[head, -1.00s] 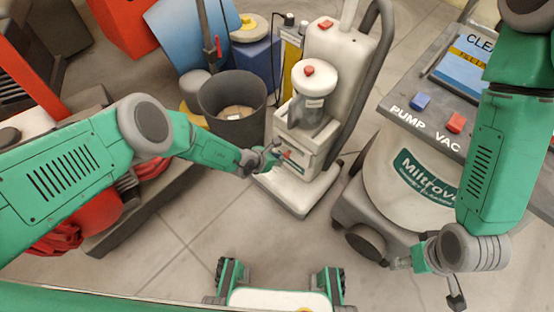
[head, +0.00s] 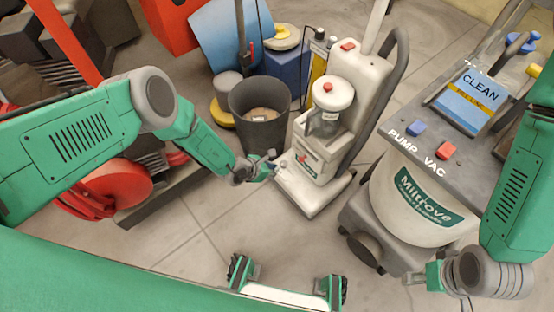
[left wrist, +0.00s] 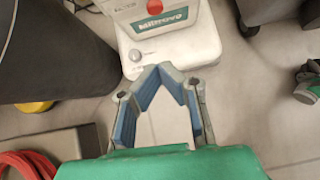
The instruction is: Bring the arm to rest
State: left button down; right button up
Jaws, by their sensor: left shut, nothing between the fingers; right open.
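My left arm reaches in from the left, and its gripper (head: 270,166) is over the floor beside the front of the white upright cleaning machine (head: 313,163). In the left wrist view the left gripper's fingers (left wrist: 163,70) meet at their tips with nothing between them. The machine's white base (left wrist: 165,48) lies just beyond the fingertips in that view; I cannot tell the exact gap. My right gripper (head: 436,290) is low at the right, open and partly cut off by the lower edge, beside the large Miltrove pump vac (head: 425,205).
A dark grey bin (head: 259,110) stands behind my left gripper. A red hose reel (head: 115,188) is under my left arm. Tiled floor (head: 190,225) is clear in the middle foreground.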

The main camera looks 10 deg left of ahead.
pick_arm(q)
jog(key=s+a+r+m+g+y+p, duration=0.1)
jog(key=s+a+r+m+g+y, duration=0.15)
jog(key=s+m+g, duration=0.65)
jog(key=s+a+r+m+y+p, duration=0.1)
jog(key=s+a+r+m, duration=0.25)
jog(key=s, duration=1.05)
jog(key=s+a+r+m+t+y+p, duration=0.1)
jog(key=s+a+r+m+y, duration=0.4)
jog(key=a+r+m, duration=0.6)
notch_tip(320, 180, up, 6)
jog(key=s+m+t+h, duration=0.2)
jog(key=m, duration=0.2)
jog(key=shift+s+d+r+m+p, duration=0.15)
jog(key=shift+s+r+m+p, duration=0.1)
jog(key=shift+s+m+p, duration=0.15)
pick_arm(e)
jog(key=shift+d+r, duration=0.15)
jog(key=shift+r, duration=1.75)
